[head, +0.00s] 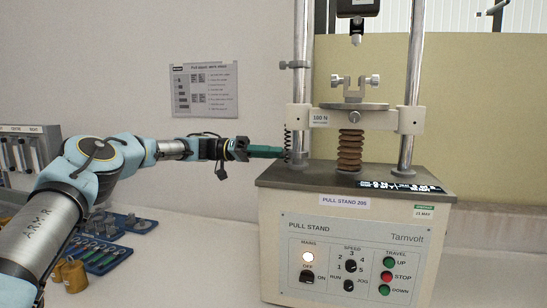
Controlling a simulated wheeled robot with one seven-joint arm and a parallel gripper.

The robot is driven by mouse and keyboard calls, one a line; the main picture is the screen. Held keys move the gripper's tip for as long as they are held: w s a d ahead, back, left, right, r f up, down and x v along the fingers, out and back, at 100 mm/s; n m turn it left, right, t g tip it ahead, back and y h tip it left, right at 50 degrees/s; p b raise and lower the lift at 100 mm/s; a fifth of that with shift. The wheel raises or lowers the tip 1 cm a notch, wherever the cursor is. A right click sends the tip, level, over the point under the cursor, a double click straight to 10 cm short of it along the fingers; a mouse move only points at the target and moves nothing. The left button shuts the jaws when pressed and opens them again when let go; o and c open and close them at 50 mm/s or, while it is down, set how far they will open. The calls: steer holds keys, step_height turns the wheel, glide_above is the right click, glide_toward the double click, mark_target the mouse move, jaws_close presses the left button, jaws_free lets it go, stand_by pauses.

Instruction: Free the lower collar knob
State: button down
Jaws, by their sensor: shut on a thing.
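The pull stand (345,240) is a cream cabinet with two upright steel columns. On the left column an upper collar (295,65) has a knob pointing left. The lower collar (298,156) sits low on the same column, just above the dark top plate. My gripper (279,152) reaches in level from the left, its green fingers shut at the left side of the lower collar. The lower collar knob is hidden between the fingertips. A dark coil spring (288,138) hangs beside the column, right by the fingertips.
A white crosshead (411,120) with a round platform and brown bellows (350,150) lies between the columns. The front panel has a lit lamp (308,257) and several buttons. A blue tool tray (100,254) and brass weights (74,274) lie at left. The bench between is clear.

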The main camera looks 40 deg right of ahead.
steer(key=n, duration=0.4)
steer(key=n+p, duration=0.1)
steer(key=n, duration=0.2)
steer(key=shift+r, duration=0.15)
steer(key=n+p, duration=0.1)
steer(key=n, duration=0.3)
steer(key=shift+p, duration=0.35)
steer(key=n+p, duration=0.1)
steer(key=n, duration=0.2)
steer(key=shift+n+p, duration=0.35)
steer(key=shift+n, duration=0.05)
steer(key=n+p, duration=0.1)
steer(key=n, duration=0.2)
steer(key=shift+r+n+p, duration=0.1)
steer(key=shift+n+p, duration=0.2)
steer(key=shift+p, duration=0.05)
steer(key=n+p, duration=0.1)
steer(key=n, duration=0.2)
steer(key=shift+n+p, duration=0.3)
steer(key=shift+p, duration=0.1)
steer(key=n+p, duration=0.1)
steer(key=n, duration=0.3)
steer(key=shift+p, duration=0.35)
steer(key=shift+n+p, duration=0.45)
steer(key=shift+n, duration=1.25)
